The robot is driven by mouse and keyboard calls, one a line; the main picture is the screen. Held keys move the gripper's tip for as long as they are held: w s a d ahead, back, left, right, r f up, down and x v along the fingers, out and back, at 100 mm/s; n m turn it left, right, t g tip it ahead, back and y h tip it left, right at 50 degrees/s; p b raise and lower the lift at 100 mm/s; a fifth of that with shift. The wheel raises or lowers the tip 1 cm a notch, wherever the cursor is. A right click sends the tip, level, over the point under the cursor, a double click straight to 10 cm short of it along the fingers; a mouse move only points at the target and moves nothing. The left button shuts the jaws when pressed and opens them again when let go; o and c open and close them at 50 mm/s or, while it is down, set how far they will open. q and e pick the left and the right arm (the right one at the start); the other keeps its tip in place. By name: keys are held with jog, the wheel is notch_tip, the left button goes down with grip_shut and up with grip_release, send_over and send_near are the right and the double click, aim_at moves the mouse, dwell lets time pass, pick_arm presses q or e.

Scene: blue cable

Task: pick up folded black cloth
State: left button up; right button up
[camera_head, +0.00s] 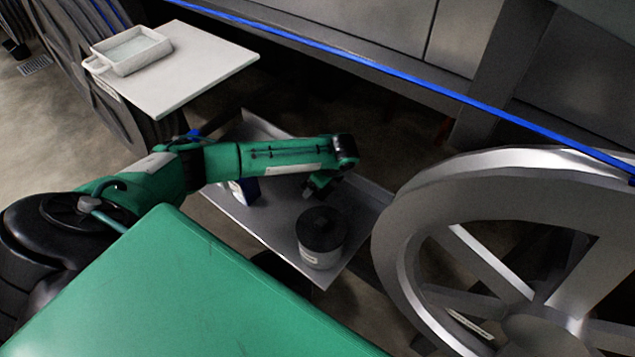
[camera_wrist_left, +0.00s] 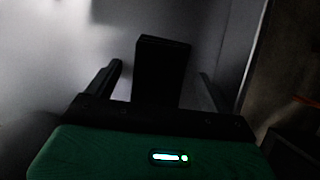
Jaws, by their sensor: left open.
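The folded black cloth (camera_wrist_left: 162,66) shows in the left wrist view as a dark, narrow rectangular shape on a grey surface. It lies between the two fingers of my left gripper (camera_head: 314,188), with a gap on each side. The fingers are apart and do not visibly press on it. In the head view my left arm reaches over the grey tray (camera_head: 282,222), and I cannot make out the cloth there; the arm and gripper may cover it. My right gripper is in neither view.
A round container with a black lid (camera_head: 321,237) stands on the tray near my left gripper. A blue-and-white object (camera_head: 246,191) is partly behind my arm. A white table (camera_head: 190,75) holds a white dish (camera_head: 131,50). A large metal wheel (camera_head: 405,215) stands at right; a blue cable (camera_head: 400,72) runs above.

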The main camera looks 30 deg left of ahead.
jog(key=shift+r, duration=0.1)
pick_arm(q)
jog(key=c, duration=1.1)
jog(key=shift+o, duration=0.2)
